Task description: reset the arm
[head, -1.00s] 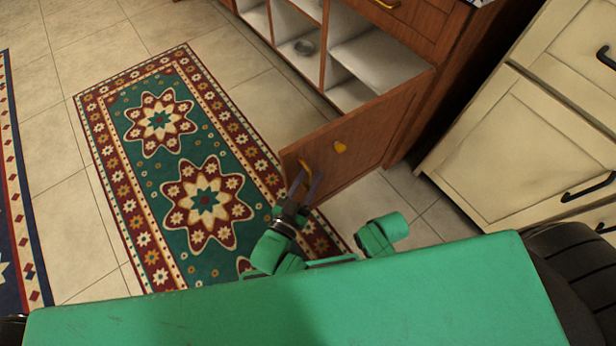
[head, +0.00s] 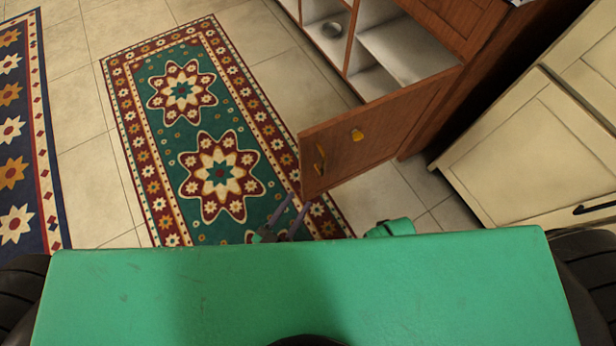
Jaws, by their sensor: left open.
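My left gripper (head: 298,203) shows at the lower middle of the head view, with its two grey fingers apart and nothing between them. The fingers point up toward the lower edge of the open wooden cabinet door (head: 345,160), below its brass handle (head: 320,159). A small gap seems to lie between the fingertips and the handle. The rest of the left arm is mostly hidden behind my green body. My right gripper is not in view.
A cream cabinet (head: 530,150) stands at right. A green and red rug (head: 218,172) covers the floor at left, with free tiles around it.

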